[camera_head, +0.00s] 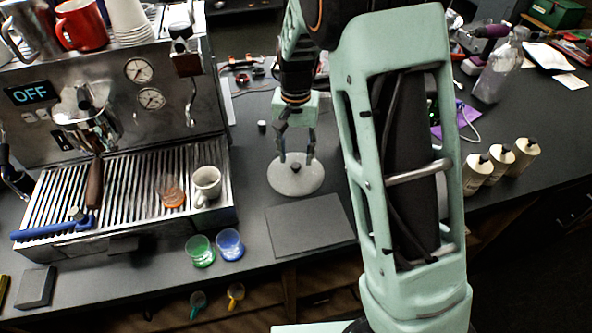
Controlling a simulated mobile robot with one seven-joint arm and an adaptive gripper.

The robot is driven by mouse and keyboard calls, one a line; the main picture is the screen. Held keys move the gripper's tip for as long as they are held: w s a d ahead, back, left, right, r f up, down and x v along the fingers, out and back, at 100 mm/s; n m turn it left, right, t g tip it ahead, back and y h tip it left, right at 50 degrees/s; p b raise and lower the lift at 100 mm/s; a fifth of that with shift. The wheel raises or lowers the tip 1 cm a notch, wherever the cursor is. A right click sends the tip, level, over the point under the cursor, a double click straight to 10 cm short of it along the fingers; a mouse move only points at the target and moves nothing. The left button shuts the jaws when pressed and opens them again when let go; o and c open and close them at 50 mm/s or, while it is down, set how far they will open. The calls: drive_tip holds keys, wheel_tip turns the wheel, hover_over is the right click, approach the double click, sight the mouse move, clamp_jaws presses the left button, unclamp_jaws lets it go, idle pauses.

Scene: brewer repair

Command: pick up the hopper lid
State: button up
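The hopper lid (294,184) is a pale round disc with a small dark knob at its centre. It lies flat on the dark counter, right of the espresso machine. My gripper (296,159) points down over the lid, with its two fingers spread apart. The fingertips appear on either side of the knob, near the lid's far half. I see a gap between the fingers and the knob. Whether the fingertips touch the lid's surface cannot be told from this view.
The espresso machine (150,128) stands to the left, with cups on its drip tray. A dark flat mat (310,220) lies just in front of the lid. Green (201,251) and blue (229,244) glasses stand near the counter's front edge. Several pale bottles (477,174) stand at right.

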sight(296, 165)
drive_tip(key=shift+f, duration=1.55)
drive_tip(key=shift+c, duration=0.4)
clamp_jaws()
